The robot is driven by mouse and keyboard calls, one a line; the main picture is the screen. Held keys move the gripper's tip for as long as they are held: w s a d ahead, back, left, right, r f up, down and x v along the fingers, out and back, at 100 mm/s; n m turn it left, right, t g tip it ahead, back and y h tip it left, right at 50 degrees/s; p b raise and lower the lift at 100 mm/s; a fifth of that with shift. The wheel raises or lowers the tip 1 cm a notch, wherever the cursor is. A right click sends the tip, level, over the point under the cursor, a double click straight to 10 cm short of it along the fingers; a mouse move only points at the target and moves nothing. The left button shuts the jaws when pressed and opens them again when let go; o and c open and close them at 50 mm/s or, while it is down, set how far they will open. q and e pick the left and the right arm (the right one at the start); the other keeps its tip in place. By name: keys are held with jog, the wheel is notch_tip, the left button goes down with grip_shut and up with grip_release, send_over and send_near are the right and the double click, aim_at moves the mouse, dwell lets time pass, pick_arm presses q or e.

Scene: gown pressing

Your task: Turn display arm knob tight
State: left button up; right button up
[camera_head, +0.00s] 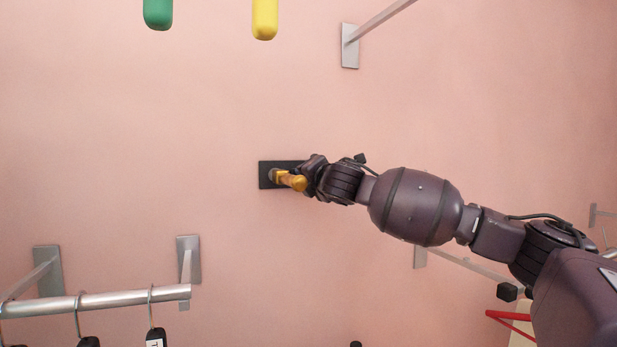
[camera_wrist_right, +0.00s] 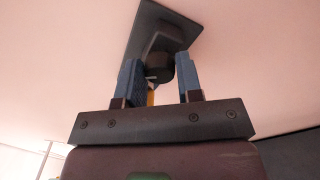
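A black wall plate (camera_head: 266,175) with a short gold display arm (camera_head: 297,183) is on the pink wall, left of my right gripper (camera_head: 308,176). The gripper covers the plate's right part. In the right wrist view, the plate (camera_wrist_right: 150,25) carries a dark round knob (camera_wrist_right: 160,68) between and just beyond my right gripper's blue fingertips (camera_wrist_right: 160,75). These fingers stand apart; whether they touch the knob is unclear. A bit of the gold arm (camera_wrist_right: 151,96) shows between them. My left gripper is not in view.
Green (camera_head: 158,12) and yellow (camera_head: 265,18) rounded pieces hang at the top. A metal bracket (camera_head: 349,46) is at upper right of centre. A hanging rail (camera_head: 120,299) with hooks is at lower left. The wall around the plate is bare.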

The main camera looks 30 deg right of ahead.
jog(key=c, duration=0.4)
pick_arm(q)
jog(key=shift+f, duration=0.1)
pick_arm(e)
jog(key=shift+f+m, duration=0.1)
jog(key=shift+m, duration=0.2)
pick_arm(q)
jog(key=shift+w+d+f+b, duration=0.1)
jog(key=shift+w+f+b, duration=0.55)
jog(key=shift+b, duration=0.95)
pick_arm(e)
jog(key=shift+m+t+h, duration=0.3)
jog(key=shift+m+h, duration=0.1)
jog(key=shift+m, duration=6.4)
